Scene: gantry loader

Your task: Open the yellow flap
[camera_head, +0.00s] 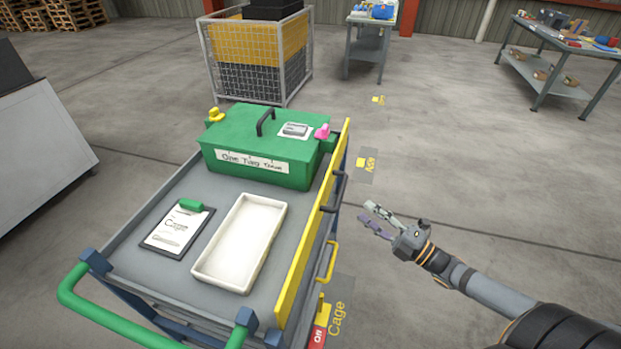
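The yellow flap (311,235) is a long narrow panel along the right side of the grey cart. It stands upright against the tray edge. Dark handles (329,208) stick out from its side, and a yellow handle (330,262) sits lower on the cart's right side. My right gripper (366,212) is to the right of the flap, apart from it, with its fingers pointing left toward it. The fingers are apart with nothing between them. My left gripper is not in view.
The cart's grey top (150,275) carries a green box (230,140), a white tray (205,265) and a clipboard (155,237). A green push handle (85,310) is at the near left. A wire cage (225,75) stands behind.

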